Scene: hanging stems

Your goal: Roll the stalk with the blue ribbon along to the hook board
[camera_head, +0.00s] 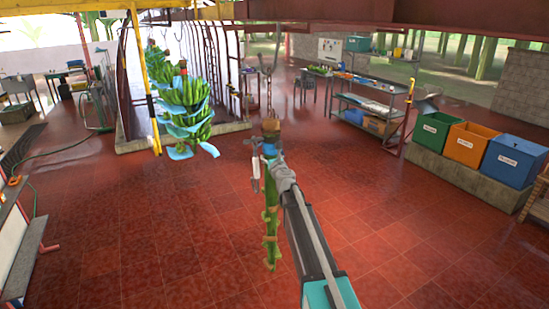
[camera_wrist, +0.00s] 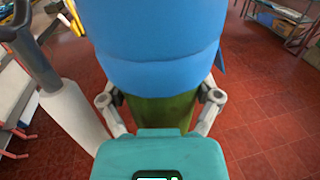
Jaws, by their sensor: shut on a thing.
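The stalk (camera_head: 271,215) is a long green stem with brownish notches, hanging upright from a hook and chain in the middle of the head view. The blue ribbon (camera_head: 269,149) wraps it near its top; it fills the upper middle of the wrist view (camera_wrist: 150,50). My gripper (camera_head: 268,170) is shut on the stalk just below the ribbon. In the wrist view its fingers (camera_wrist: 160,100) press on both sides of the green stem (camera_wrist: 160,109). The stalk's lower end hangs free above the floor. I cannot make out the hook board for sure.
A green banana bunch (camera_head: 186,105) with blue sheets hangs at left beside a yellow post (camera_head: 143,80). Green (camera_head: 433,131), orange (camera_head: 468,143) and blue (camera_head: 514,159) bins stand at right. A shelf table (camera_head: 365,104) stands behind. The red tiled floor is mostly clear.

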